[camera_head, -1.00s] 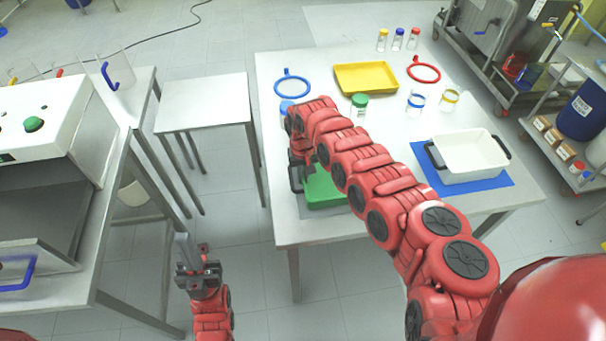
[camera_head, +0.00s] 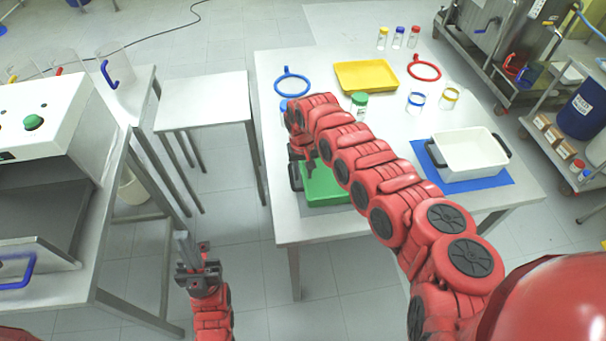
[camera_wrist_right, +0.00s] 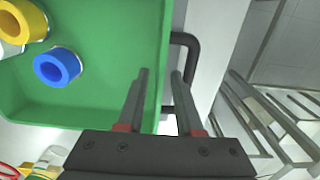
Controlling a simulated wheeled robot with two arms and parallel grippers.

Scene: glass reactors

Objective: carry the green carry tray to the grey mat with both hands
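The green carry tray (camera_head: 322,190) rests near the front left of the large table, partly hidden by my right arm. A grey patch (camera_head: 328,209), possibly a mat, shows along its front edge. Its black handle (camera_head: 296,177) is on the left side; this handle also shows in the right wrist view (camera_wrist_right: 193,52). My right gripper (camera_head: 309,165) is at this handle side. In the wrist view its fingers (camera_wrist_right: 161,72) are apart, close to the rim and handle, not closed on them. My left gripper (camera_head: 190,245) is low in front of the small side table, away from the tray.
Blue-topped (camera_wrist_right: 57,67) and yellow-topped (camera_wrist_right: 24,20) pieces appear inside the tray. A white tub (camera_head: 470,152) stands on a blue mat (camera_head: 480,183) to the right. A yellow tray (camera_head: 366,76), rings and jars stand behind. The small side table (camera_head: 203,101) is bare.

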